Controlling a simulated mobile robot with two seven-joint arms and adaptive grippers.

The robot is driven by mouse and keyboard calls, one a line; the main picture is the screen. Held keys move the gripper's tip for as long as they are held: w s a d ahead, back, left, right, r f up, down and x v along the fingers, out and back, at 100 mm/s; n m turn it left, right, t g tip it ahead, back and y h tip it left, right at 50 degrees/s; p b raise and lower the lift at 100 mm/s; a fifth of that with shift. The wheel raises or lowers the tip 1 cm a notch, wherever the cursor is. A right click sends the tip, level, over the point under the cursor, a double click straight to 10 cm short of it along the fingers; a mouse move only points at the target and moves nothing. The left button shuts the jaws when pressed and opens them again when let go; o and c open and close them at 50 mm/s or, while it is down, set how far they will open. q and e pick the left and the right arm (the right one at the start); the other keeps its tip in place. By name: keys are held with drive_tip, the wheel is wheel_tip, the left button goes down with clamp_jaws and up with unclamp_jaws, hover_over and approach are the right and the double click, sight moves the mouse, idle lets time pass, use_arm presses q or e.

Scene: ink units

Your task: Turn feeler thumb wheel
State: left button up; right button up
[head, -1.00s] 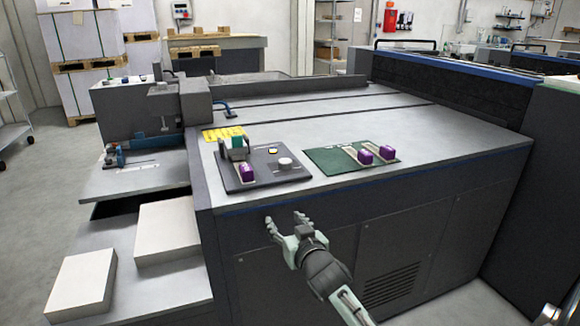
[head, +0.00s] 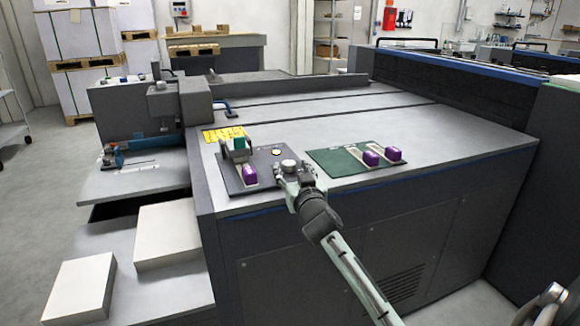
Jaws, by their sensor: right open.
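The feeler thumb wheel seems to be the round pale grey knob (head: 289,165) at the right edge of the dark control panel (head: 240,184) on the machine's near top edge. My right gripper (head: 291,175) is open at this knob, with its fingers reaching toward it from the near side. The fingers partly hide the knob's near side, and I cannot tell whether they touch it.
The machine top (head: 420,130) behind is clear.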

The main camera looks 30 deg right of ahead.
drive_tip(key=shift+x, duration=0.95)
drive_tip(key=shift+c, duration=0.4)
drive_tip(key=c, duration=1)
use_arm(q)
drive_tip(key=shift+f, duration=0.1)
use_arm(e)
drive_tip(key=shift+a+f, duration=0.1)
drive_tip(key=shift+c, duration=0.4)
drive_tip(key=m+h+b, duration=0.1)
drive_tip(key=b, duration=0.1)
drive_tip(key=m+g+h+b, duration=0.1)
drive_tip(key=b, duration=0.1)
drive_tip(key=shift+w+a+f+h, duration=0.1)
drive_tip(key=shift+a+h, duration=0.05)
drive_tip(key=shift+h, duration=0.25)
drive_tip(key=m+g+h+b, duration=0.2)
drive_tip(key=b, duration=0.2)
drive_tip(key=shift+h, duration=0.3)
drive_tip(key=shift+r, duration=0.25)
use_arm(q)
wheel_tip(320, 180, up, 21)
drive_tip(key=w+t, duration=0.1)
drive_tip(key=shift+w+d+n+y, duration=0.2)
drive_tip(key=shift+w+n+y, duration=0.1)
drive_tip(key=shift+w+y, duration=0.1)
use_arm(e)
drive_tip(key=o, duration=1.2)
drive_tip(key=shift+c, duration=0.2)
